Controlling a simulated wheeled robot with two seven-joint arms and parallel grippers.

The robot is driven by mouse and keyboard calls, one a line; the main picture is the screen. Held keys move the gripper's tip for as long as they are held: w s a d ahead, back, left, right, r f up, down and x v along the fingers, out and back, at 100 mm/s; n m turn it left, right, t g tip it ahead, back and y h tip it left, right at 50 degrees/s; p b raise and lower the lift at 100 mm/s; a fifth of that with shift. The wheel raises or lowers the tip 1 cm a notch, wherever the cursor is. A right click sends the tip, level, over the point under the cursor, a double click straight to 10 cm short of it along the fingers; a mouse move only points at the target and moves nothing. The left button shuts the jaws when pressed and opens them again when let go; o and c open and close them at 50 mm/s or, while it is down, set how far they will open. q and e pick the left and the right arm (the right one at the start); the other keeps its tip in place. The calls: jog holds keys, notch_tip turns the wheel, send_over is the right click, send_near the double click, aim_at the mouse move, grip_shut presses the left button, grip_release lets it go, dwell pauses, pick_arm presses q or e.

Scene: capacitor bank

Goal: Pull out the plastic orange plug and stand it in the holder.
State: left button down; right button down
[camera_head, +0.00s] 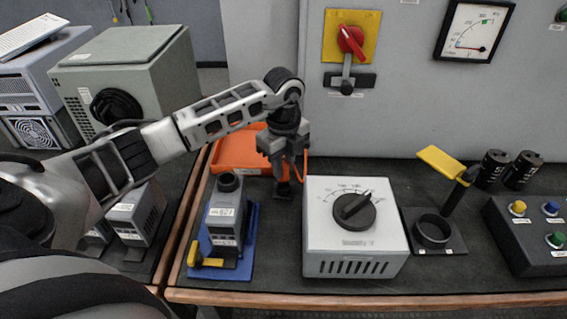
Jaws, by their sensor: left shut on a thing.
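My left gripper (287,168) points down behind the white dial box, near the orange tray. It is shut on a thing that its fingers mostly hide. A thin curved orange piece (305,164) shows at the right side of the fingers and appears to be part of the orange plug; the plug's full shape is hidden. A black ring-shaped holder (433,232) stands on a dark base right of the dial box and looks empty. I cannot tell whether this is the plug's holder. My right gripper is not in view.
The orange tray (232,153) lies at the back left. The white dial box (325,235) stands at the front middle. A device on a blue plate (252,222) is on its left. A yellow-topped lever (441,163) and a button box (520,245) stand right. The panel wall rises behind.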

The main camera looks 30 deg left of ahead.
pick_arm(q)
jog(key=shift+f, duration=0.15)
jog(key=shift+f+b, duration=0.3)
jog(key=shift+f, duration=0.05)
jog(key=shift+f+b, duration=0.5)
jog(key=shift+f, duration=0.3)
jog(key=c, duration=1.2)
grip_release()
jog(key=shift+o, duration=0.2)
